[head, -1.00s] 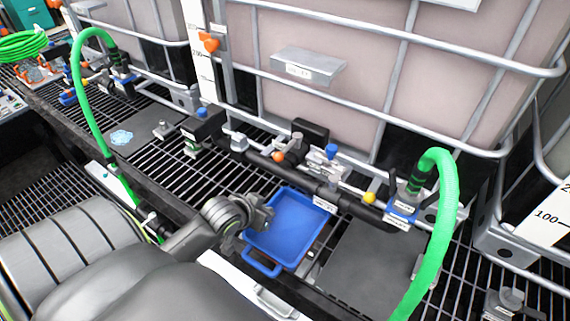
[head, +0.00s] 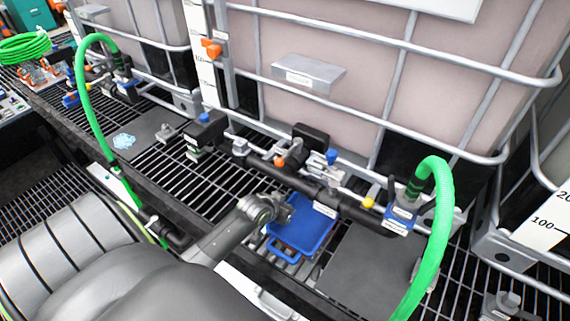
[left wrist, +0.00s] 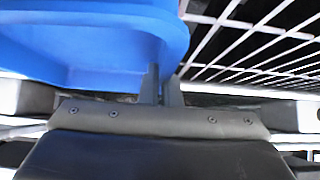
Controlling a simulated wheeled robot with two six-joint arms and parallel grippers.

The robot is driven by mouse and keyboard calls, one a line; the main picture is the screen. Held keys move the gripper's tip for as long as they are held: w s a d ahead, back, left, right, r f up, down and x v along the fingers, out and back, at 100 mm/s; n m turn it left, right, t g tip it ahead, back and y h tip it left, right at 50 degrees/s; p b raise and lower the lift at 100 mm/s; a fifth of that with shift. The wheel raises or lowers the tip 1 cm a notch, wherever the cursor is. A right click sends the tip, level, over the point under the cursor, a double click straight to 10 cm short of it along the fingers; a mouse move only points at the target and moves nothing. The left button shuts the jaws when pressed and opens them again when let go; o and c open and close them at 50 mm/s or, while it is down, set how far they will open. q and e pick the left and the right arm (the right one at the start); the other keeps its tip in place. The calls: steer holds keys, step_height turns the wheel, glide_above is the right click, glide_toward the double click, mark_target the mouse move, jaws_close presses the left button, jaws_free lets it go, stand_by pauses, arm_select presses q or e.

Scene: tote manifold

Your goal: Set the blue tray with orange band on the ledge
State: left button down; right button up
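The blue tray (head: 308,229) is at the middle of the head view, in front of the black pipe and above the grating. No orange band shows on its visible parts. My left gripper (head: 284,211) is at the tray's left edge. In the left wrist view, the gripper's fingers (left wrist: 162,88) are close together at the tray's wall (left wrist: 110,75) and appear shut on it; the exact contact is partly hidden. A small grey ledge (head: 308,74) with a label too small to read is on the tank cage. My right gripper is out of view.
A black pipe with valves (head: 325,190) runs behind the tray. A green hose (head: 440,235) arches at the right. Metal bars (head: 400,110) cage the large tank. A flat dark plate (head: 365,265) lies on the grating right of the tray.

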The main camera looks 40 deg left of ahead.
arm_select(q)
steer(key=shift+w, duration=0.2)
steer(key=shift+f, duration=0.15)
steer(key=c, duration=1.6)
jaws_free()
steer(key=shift+c, duration=0.2)
steer(key=v, duration=1.2)
